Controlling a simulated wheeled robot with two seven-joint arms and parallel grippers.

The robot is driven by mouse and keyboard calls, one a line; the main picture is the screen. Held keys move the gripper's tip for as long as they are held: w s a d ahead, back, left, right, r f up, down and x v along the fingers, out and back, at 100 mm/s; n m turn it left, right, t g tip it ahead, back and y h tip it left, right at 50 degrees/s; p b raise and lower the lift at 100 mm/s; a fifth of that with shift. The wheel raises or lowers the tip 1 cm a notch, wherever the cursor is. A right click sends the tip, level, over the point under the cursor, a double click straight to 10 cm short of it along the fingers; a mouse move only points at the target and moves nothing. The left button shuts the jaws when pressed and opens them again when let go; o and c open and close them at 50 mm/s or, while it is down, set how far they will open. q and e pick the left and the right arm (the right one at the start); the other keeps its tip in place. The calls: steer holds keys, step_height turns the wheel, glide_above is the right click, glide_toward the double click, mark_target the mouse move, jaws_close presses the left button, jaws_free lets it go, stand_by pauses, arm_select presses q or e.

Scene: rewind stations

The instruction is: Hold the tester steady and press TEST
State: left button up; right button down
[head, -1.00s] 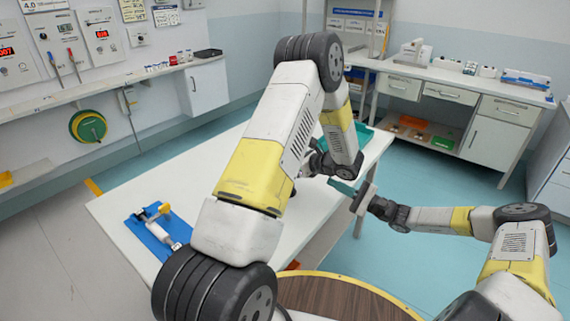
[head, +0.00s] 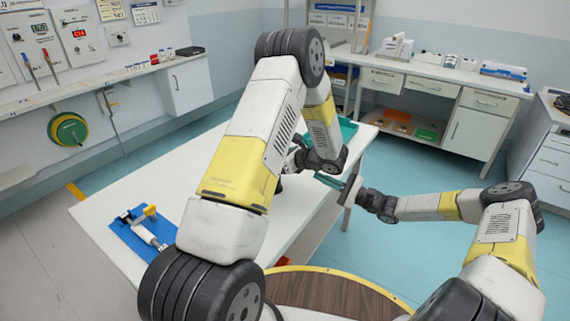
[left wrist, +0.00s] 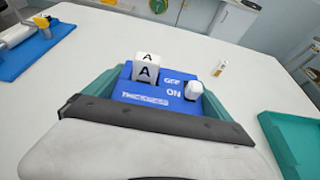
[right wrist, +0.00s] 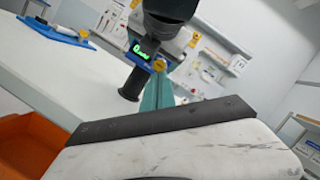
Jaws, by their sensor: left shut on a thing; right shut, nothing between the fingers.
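The tester shows in the left wrist view as a blue face (left wrist: 165,92) with a white A block, a white switch and the words OFF, ON and THICKNESS. My left gripper (left wrist: 160,90) is shut on it, a teal finger on each side. In the right wrist view the tester (right wrist: 142,52) has a lit green display, a black handle and a yellow button with a blue surround. My right gripper (right wrist: 158,92) is shut and empty, its teal fingertips just below that button; I cannot tell whether they touch. In the head view my right gripper (head: 328,181) is beside my left wrist, and my left arm hides the tester.
A blue board with a yellow-handled tool (head: 142,228) lies at the table's left end. A teal tray (left wrist: 292,140) stands on the white table (head: 110,200). A small vial (left wrist: 219,68) stands behind the tester. An orange bin (right wrist: 35,145) is below the table edge.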

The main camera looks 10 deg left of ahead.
steer(key=s+d+r+m+t+h, duration=0.2)
steer(key=s+d+m+t+h, duration=0.1)
steer(key=m, duration=0.8)
steer(key=shift+s+d+r+m+h, duration=0.15)
steer(key=shift+s+d+m+h, duration=0.3)
steer(key=shift+d, duration=0.3)
steer(key=x, duration=1.4)
steer(key=shift+w, duration=0.2)
